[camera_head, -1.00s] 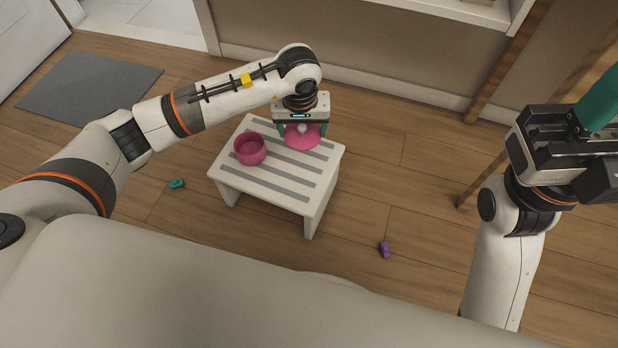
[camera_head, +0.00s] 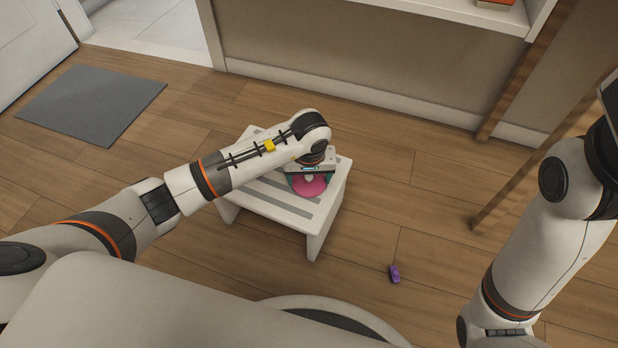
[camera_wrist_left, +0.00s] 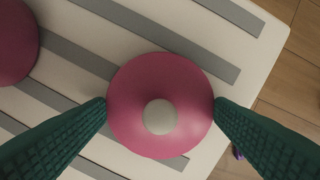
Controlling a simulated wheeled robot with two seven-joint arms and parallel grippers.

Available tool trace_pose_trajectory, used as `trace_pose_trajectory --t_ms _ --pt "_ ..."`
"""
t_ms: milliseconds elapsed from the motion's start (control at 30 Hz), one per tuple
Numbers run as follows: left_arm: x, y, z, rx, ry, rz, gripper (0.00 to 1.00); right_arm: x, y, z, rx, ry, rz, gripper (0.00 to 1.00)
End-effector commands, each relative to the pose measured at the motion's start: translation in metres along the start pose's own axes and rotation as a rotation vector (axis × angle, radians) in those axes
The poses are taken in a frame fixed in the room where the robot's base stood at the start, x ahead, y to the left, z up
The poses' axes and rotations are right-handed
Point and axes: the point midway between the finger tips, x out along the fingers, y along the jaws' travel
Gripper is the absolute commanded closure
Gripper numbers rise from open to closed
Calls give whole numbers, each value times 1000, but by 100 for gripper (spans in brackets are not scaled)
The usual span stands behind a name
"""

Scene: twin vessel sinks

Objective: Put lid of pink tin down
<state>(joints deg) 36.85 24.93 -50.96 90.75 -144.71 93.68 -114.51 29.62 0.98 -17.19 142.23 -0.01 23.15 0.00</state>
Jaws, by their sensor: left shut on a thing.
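The pink lid (camera_head: 311,189) is a round dome with a pale knob. My left gripper (camera_head: 309,183) is shut on it, with a green finger at each side of its rim. In the left wrist view the lid (camera_wrist_left: 150,80) is over the striped white stool (camera_wrist_left: 240,55). I cannot tell whether it touches the stool top. The pink tin (camera_wrist_left: 14,42) stands on the stool, partly cut off at upper left there; in the head view my left arm hides it. My right arm shows at the right edge, but its gripper is out of frame.
The stool (camera_head: 262,204) stands on a wooden floor, with bare floor around it. A small purple thing (camera_head: 394,274) lies on the floor in front right. A grey mat (camera_head: 92,101) lies at far left. A wooden leg (camera_head: 505,184) stands at right.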

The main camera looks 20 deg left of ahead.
Motion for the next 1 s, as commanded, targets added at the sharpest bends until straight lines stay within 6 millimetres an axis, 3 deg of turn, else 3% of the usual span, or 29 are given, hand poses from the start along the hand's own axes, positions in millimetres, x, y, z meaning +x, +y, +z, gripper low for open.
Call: trace_pose_trajectory --t_ms 267,300,433,767,1000 --pt "2 0 0 1 -1 1 45 0 0 1 0 -3 1 64" --pt "2 0 0 1 -1 1 21 1 0 1 -1 -6 2 64" --pt "2 0 0 1 0 1 2 2 0 1 -1 -5 2 64" --pt "-3 0 0 0 0 -1 2 5 0 0 0 -7 2 64" --pt "-47 0 2 3 -5 -1 2 -6 -6 -16 9 70 -25 64"
